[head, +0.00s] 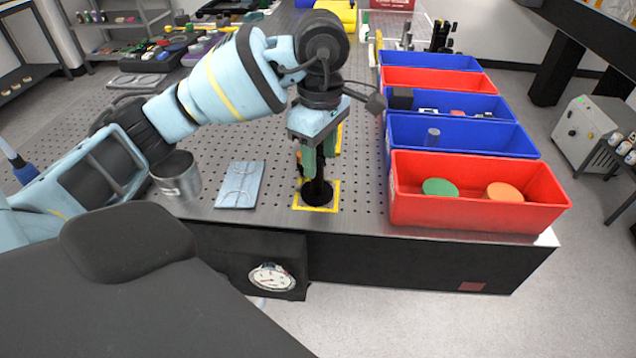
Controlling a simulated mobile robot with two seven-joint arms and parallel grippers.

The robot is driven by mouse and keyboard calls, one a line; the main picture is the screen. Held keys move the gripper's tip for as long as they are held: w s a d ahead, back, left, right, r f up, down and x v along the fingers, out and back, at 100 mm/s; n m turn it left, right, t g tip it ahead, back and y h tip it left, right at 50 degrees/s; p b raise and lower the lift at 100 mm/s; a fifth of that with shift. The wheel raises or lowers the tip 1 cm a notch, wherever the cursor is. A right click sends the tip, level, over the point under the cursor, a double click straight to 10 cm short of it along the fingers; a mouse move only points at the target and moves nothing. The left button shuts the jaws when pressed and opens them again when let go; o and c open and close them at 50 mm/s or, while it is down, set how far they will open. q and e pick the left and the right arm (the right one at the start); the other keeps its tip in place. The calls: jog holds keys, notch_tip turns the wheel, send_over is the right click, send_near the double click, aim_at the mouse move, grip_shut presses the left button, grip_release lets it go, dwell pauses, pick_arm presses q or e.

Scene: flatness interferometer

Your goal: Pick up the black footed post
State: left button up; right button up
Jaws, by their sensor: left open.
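The black footed post (318,192) stands upright on the perforated table, its round foot inside a yellow-outlined square (331,206) near the front edge. My left gripper (317,174) points down directly over the post, with its green fingers open around the upper part of it. The fingers hide part of the post, and I cannot tell whether they touch it. My right gripper does not show.
Red and blue bins stand in a row on the right; the nearest red bin (480,216) holds a green and an orange disc. The perforated table (262,134) has free room behind the mat.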

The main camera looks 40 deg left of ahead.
aim_at(317, 178)
pick_arm(q)
jog(key=shift+s+a+f, duration=0.1)
jog(key=shift+a+f, duration=0.05)
jog(key=shift+f, duration=1)
jog(key=shift+a+f, duration=0.15)
jog(key=shift+f, duration=1.65)
grip_shut()
jog(key=shift+r, duration=0.1)
